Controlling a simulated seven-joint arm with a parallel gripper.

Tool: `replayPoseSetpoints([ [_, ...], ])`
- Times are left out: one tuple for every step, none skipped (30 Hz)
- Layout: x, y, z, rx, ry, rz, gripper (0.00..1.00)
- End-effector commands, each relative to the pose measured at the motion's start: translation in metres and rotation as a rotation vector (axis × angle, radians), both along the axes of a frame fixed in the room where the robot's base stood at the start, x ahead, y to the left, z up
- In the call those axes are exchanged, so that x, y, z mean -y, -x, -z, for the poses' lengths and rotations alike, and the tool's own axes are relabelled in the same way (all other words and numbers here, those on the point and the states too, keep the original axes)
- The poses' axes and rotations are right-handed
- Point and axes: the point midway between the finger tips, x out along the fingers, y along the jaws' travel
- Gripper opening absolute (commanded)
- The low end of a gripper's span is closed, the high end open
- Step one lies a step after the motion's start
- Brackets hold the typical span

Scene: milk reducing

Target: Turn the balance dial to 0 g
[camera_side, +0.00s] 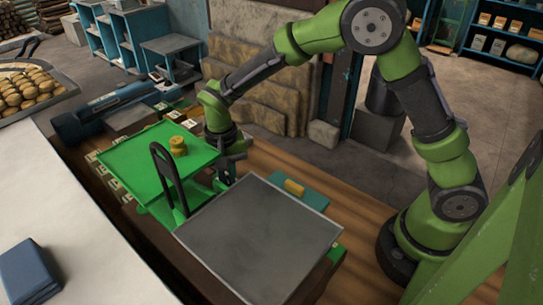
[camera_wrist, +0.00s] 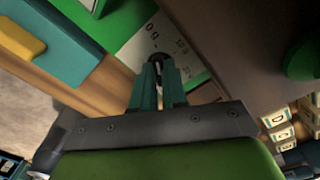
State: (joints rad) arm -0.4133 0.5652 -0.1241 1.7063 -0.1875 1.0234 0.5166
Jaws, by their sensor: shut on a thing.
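The balance has a green pan (camera_side: 135,165) on the left, a grey pan (camera_side: 262,240) on the right and a black arched handle (camera_side: 165,165) between them. My gripper (camera_side: 228,175) points down behind the balance, between the pans. In the wrist view, my gripper (camera_wrist: 158,78) has its teal fingers shut on the small dark dial (camera_wrist: 156,60). A pale scale plate (camera_wrist: 145,40) with printed marks, one like "0 g", lies just beyond the fingertips. The dial's setting is not clear, and the pans hide it in the side view.
Brass weights (camera_side: 178,146) stand on the green pan. A teal block with a yellow piece (camera_side: 294,187) lies behind the grey pan. Small labelled cards (camera_wrist: 277,118) lie at the right in the wrist view. A dark blue box (camera_side: 27,270) lies on the white counter.

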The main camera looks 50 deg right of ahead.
Motion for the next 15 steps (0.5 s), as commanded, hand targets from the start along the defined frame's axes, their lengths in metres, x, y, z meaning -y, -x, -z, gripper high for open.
replayPoseSetpoints([
  [0.0002,-0.0001,-0.0012,0.001,-0.001,-0.007,0.0],
  [0.0003,-0.0002,-0.0012,0.001,-0.001,-0.012,0.0],
  [0.0003,-0.0002,-0.0012,0.001,-0.001,-0.018,0.0],
  [0.0003,-0.0002,-0.0012,0.001,-0.001,-0.021,0.0],
  [0.0003,-0.0002,-0.0012,0.001,-0.001,-0.024,0.0],
  [0.0003,-0.0002,-0.0012,0.001,-0.001,-0.027,0.0],
  [0.0003,-0.0002,-0.0012,0.001,-0.001,-0.029,0.0],
  [0.0003,-0.0002,-0.0012,0.001,-0.001,-0.03,0.0],
  [0.0003,-0.0002,-0.0012,0.001,0.0,-0.03,0.0],
  [0.0003,-0.0002,-0.0012,0.001,0.0,-0.031,0.0],
  [0.0003,-0.0002,-0.0012,0.001,0.0,-0.031,0.0],
  [0.0004,-0.0002,-0.0012,0.001,0.0,-0.031,0.0],
  [0.0003,-0.0002,-0.0012,0.001,0.0,-0.031,0.0],
  [0.0004,-0.0002,-0.0012,0.001,0.0,-0.031,0.0],
  [0.0003,-0.0002,-0.0012,0.001,0.0,-0.031,0.0],
])
